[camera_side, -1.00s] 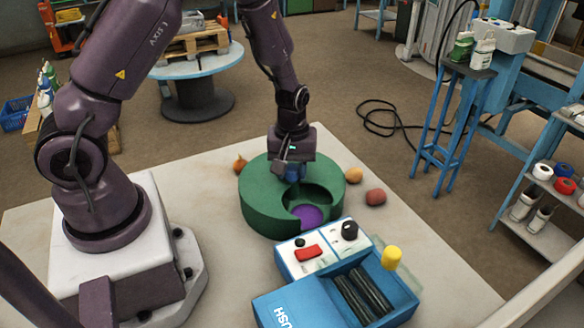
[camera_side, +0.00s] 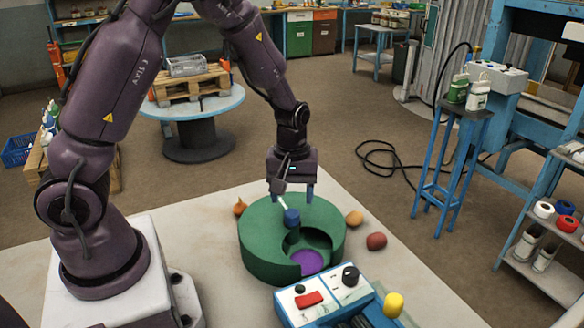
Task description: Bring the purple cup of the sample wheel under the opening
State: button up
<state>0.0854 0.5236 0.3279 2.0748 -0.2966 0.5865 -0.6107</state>
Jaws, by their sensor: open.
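The sample wheel is a round green drum (camera_side: 262,256) on the pale table. A blue knob (camera_side: 292,217) stands up at the middle of its top. The lid's opening (camera_side: 318,239) is a cut-out toward the front right. A purple surface, the purple cup (camera_side: 307,262), shows at the front of the opening; the drum's edge hides part of it. My gripper (camera_side: 292,194) is above the knob, its two blue-tipped fingers apart, one on each side. It looks empty, with the knob below the fingertips.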

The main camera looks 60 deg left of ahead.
notch_tip(320, 180, up, 8)
jog(key=shift+f, duration=0.25)
